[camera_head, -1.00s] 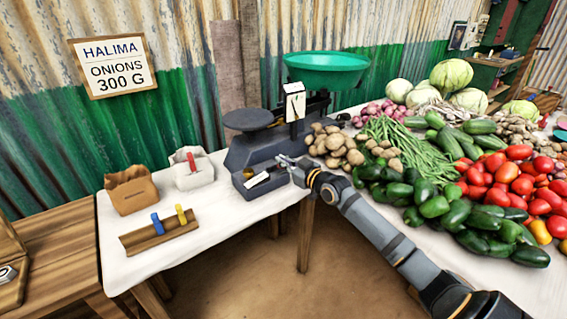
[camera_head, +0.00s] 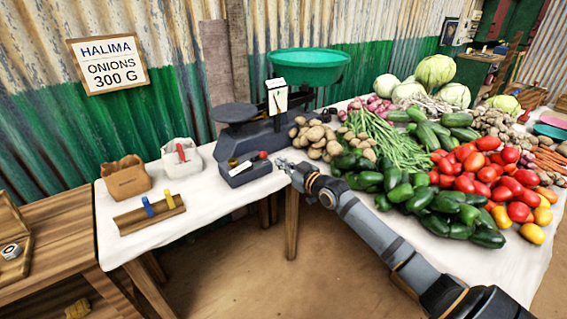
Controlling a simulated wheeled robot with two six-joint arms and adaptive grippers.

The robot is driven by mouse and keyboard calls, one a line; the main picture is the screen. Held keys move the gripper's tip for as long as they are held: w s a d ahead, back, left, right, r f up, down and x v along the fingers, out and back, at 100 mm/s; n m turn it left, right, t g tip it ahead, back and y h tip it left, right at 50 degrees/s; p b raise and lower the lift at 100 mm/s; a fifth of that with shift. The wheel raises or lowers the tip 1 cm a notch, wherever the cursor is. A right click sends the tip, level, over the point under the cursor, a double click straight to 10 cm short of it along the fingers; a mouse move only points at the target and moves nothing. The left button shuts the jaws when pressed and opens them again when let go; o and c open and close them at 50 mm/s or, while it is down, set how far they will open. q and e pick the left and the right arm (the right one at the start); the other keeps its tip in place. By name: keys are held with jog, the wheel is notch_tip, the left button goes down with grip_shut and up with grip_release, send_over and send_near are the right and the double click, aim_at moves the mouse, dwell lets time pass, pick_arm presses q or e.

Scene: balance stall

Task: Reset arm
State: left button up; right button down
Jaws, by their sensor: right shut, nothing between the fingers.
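My right arm comes in from the lower right. Its gripper (camera_head: 284,164) is shut and empty, just right of the dark box (camera_head: 245,175) at the front of the balance. I cannot tell if it touches the box. A white card, a red-tipped piece and a small brass-coloured piece show on the box. The dark balance (camera_head: 247,138) stands behind it, with a flat plate (camera_head: 234,112) on the left and a green bowl (camera_head: 308,67) on the right. My left gripper is not in view.
A brown paper bag (camera_head: 127,179), a white bag (camera_head: 181,157) with a red item, and a wooden rack (camera_head: 152,219) with blue and yellow pieces stand on the left. Potatoes (camera_head: 317,138), cucumbers, peppers and tomatoes (camera_head: 465,185) crowd the right. A sign reads "HALIMA ONIONS 300 G" (camera_head: 108,63).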

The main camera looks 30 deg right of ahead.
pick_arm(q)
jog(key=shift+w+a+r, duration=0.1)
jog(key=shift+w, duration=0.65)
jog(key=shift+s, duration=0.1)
